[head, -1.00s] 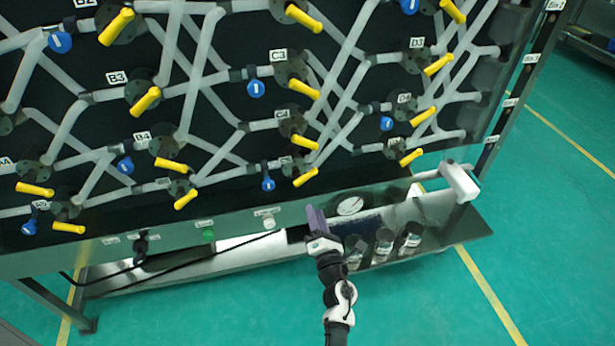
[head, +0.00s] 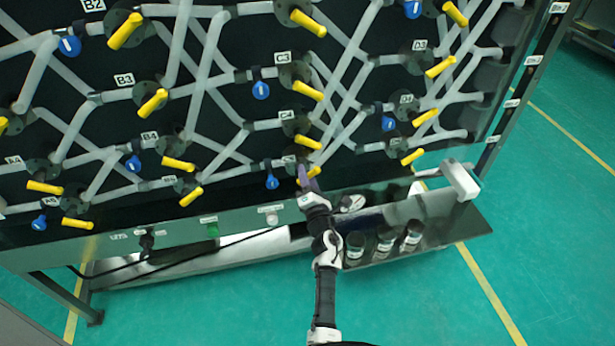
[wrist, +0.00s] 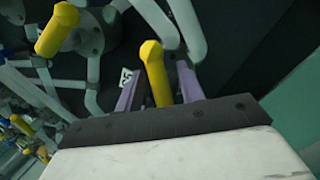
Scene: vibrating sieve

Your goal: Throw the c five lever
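The C5 lever is the lowest yellow handle in the C column; part of it (head: 314,172) shows beside my gripper (head: 305,178) in the head view. In the wrist view, the yellow C5 lever (wrist: 154,72) stands between the two purple fingers of my gripper (wrist: 160,85). The fingers are apart, with a gap on each side of the handle. A small white label (wrist: 126,76) sits left of the handle. My gripper hides part of the C5 valve in the head view.
The yellow C4 lever (head: 308,142) is just above, and it also shows in the wrist view (wrist: 57,30). A blue handle (head: 272,181) is close on the left. A round gauge (head: 352,203) and several jars (head: 384,242) are below on the right.

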